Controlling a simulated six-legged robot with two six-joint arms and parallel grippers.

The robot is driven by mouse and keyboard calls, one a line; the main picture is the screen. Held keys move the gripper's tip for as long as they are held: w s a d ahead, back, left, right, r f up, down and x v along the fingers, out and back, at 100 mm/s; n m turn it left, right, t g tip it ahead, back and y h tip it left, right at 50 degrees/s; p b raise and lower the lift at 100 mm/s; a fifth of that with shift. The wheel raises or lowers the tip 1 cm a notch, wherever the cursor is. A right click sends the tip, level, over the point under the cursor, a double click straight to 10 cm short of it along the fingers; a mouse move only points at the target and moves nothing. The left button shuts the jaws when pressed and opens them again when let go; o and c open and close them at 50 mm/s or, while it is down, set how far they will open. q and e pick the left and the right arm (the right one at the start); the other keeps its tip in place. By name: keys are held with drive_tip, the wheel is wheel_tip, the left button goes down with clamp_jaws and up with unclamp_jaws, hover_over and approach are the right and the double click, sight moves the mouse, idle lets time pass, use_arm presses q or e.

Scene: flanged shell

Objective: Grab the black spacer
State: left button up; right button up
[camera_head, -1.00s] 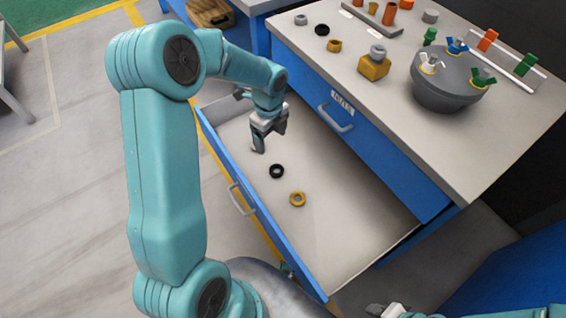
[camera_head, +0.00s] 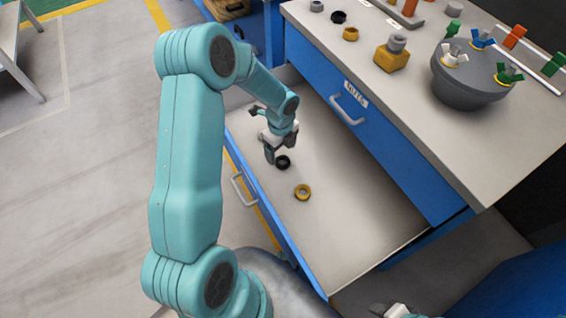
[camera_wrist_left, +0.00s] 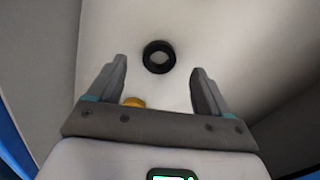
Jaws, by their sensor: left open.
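A black spacer (camera_head: 283,162), a small ring, lies flat on the floor of the open drawer (camera_head: 345,235). In the left wrist view the black ring (camera_wrist_left: 159,57) is ahead of the fingertips, roughly midway between them. My left gripper (camera_head: 275,152) is open and empty, just above and beside the ring in the head view. Its two fingers (camera_wrist_left: 160,75) stand apart in the wrist view, and I see no contact with the ring. A piece of my right gripper or arm (camera_head: 390,311) shows at the bottom edge; its fingers are not clear.
A yellow ring (camera_head: 303,192) lies near the black one in the drawer. The drawer's blue front wall (camera_head: 262,217) bounds it. Above is the workbench (camera_head: 425,120) with another black ring (camera_head: 339,17), a yellow block (camera_head: 391,57) and a grey flanged shell (camera_head: 470,80).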

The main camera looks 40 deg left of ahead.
sight(282, 160)
use_arm(q)
wheel_tip(282, 160, down, 5)
drive_tip(key=shift+d+r+b, duration=0.15)
drive_tip(key=shift+b, duration=0.55)
drive_tip(key=shift+r, duration=0.1)
drive_tip(key=shift+c, duration=0.3)
drive_tip(key=c, duration=1.2)
drive_tip(key=shift+o, duration=0.2)
drive_tip(key=shift+r, duration=0.1)
